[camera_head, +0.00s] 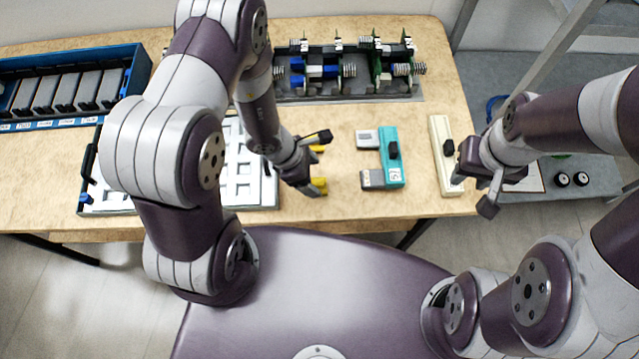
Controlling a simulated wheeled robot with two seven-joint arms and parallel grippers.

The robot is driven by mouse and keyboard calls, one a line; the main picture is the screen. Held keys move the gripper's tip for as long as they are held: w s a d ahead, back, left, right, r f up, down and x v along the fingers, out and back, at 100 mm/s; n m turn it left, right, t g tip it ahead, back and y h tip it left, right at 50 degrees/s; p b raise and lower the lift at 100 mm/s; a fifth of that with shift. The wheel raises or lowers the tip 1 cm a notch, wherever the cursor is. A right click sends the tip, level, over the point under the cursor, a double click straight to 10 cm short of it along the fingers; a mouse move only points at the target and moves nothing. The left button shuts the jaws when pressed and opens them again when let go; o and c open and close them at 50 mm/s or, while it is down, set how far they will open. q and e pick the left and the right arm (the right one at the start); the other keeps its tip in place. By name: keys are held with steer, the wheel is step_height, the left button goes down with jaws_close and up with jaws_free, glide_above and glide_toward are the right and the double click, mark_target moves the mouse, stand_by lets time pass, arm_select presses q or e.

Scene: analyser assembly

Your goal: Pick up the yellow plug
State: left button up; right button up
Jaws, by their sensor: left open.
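Two yellow patches of the yellow plug (320,185) show on the table beside my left gripper. The rest of it is hidden behind the gripper, and I cannot tell whether they touch. My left gripper (318,162) is open over the plug, with one finger towards the back and one towards the front. My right gripper (500,192) hangs at the table's right edge, by the cream block, away from the plug. Its jaw opening is not clear.
A teal part (390,172) with grey prongs lies right of the plug, and a cream block (441,125) beyond it. A white slotted tray (268,190) lies left. A blue rack (125,75) and a circuit-board assembly (345,90) stand at the back.

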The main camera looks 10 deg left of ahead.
mark_target(318, 182)
arm_select(q)
steer(key=x, duration=0.2)
steer(key=s+x, duration=0.1)
steer(key=shift+w+f, duration=0.1)
steer(key=shift+f, duration=0.4)
steer(key=shift+w+d+f, duration=0.15)
steer(key=shift+w+d, duration=0.05)
steer(key=shift+s, duration=0.1)
steer(key=c, duration=1.3)
steer(key=shift+r, duration=0.55)
step_height(318, 182, up, 3)
steer(key=shift+f, duration=0.1)
steer(key=s+d+r, duration=0.2)
steer(key=d, duration=0.1)
steer(key=s+d+r+b, duration=0.1)
steer(key=d+r, duration=0.2)
steer(key=s+d+r, duration=0.2)
steer(key=d, duration=0.2)
steer(key=shift+s+r, duration=0.15)
steer(key=shift+s, duration=0.15)
